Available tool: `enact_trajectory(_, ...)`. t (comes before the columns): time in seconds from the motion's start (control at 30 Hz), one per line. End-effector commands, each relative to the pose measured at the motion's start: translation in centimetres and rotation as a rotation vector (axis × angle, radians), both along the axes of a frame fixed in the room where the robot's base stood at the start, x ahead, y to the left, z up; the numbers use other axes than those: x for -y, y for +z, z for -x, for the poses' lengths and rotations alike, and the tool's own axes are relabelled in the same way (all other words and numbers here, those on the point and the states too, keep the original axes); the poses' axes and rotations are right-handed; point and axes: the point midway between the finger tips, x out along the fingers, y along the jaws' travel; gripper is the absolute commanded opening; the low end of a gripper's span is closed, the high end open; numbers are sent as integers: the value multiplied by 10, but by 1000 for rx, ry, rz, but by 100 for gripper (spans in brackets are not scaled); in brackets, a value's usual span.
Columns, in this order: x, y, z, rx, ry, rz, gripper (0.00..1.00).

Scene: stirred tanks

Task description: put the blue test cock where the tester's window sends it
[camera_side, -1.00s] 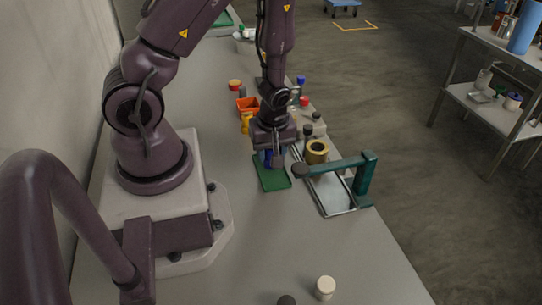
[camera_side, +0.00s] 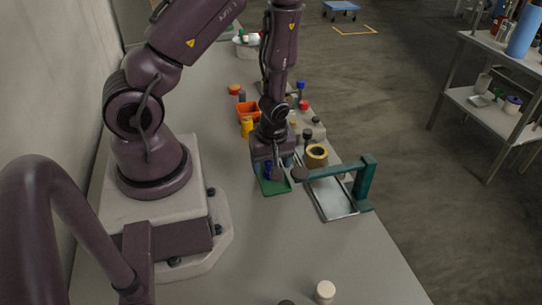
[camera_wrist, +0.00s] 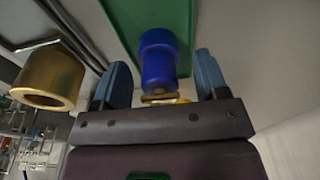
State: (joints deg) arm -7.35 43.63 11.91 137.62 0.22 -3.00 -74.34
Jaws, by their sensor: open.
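The blue test cock (camera_wrist: 158,58) shows in the wrist view between my two fingers, with a brass-coloured part at its near end. My gripper (camera_wrist: 160,80) is open, with a finger on each side of the cock and visible gaps. In the side view my gripper (camera_side: 270,170) is low over the mat and mostly hides the cock. The teal stand with a horizontal arm (camera_side: 364,185) is to the right; I cannot make out a tester's window.
A brass ring (camera_side: 316,155) stands close to my gripper's right, by a metal tray (camera_side: 338,204). An orange bin (camera_side: 248,110) and a yellow part (camera_side: 247,127) lie behind. A cream-topped cylinder (camera_side: 325,290) stands in front. The bench between is clear.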

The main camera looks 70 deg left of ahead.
Motion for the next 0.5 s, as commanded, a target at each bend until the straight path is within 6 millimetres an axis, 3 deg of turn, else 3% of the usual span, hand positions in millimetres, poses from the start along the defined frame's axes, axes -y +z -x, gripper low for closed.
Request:
enact_trajectory(0.17, 1, 14, -1, 4, -2, -2, 67)
enact_trajectory(0.5, 11, 74, -2, 7, -5, -2, 67)
